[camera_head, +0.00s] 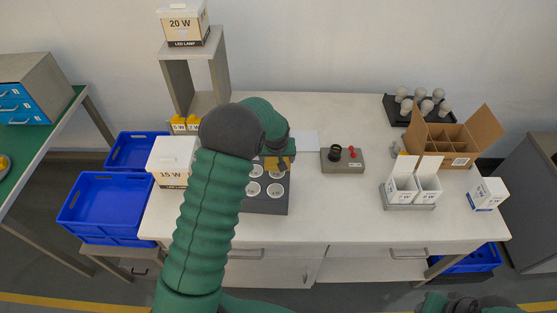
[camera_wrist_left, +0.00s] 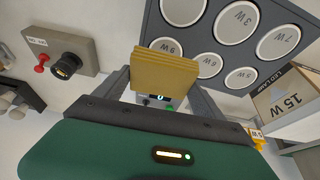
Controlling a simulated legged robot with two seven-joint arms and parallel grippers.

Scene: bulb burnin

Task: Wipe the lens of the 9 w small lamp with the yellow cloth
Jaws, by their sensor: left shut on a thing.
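My left gripper (camera_wrist_left: 160,82) is shut on the folded yellow cloth (camera_wrist_left: 164,76); the cloth also shows in the head view (camera_head: 283,163), over the back part of the dark grey lamp tray (camera_head: 266,207). In the left wrist view the 9 W lamp (camera_wrist_left: 166,46) is a round white lens in the tray (camera_wrist_left: 268,67), right beside the cloth's edge and partly hidden by it. I cannot tell whether cloth and lens touch. In the head view I cannot read which lens is the 9 W. Part of my right arm shows at the bottom right; its fingers are out of view.
Other lenses, including 3 W (camera_wrist_left: 236,22) and 7 W (camera_wrist_left: 280,42), surround it. A grey box with a black knob and red lever (camera_head: 342,160) stands right of the tray. A 15 W carton (camera_head: 172,160) stands left. White cartons (camera_head: 413,186) and an open cardboard box (camera_head: 447,143) stand right.

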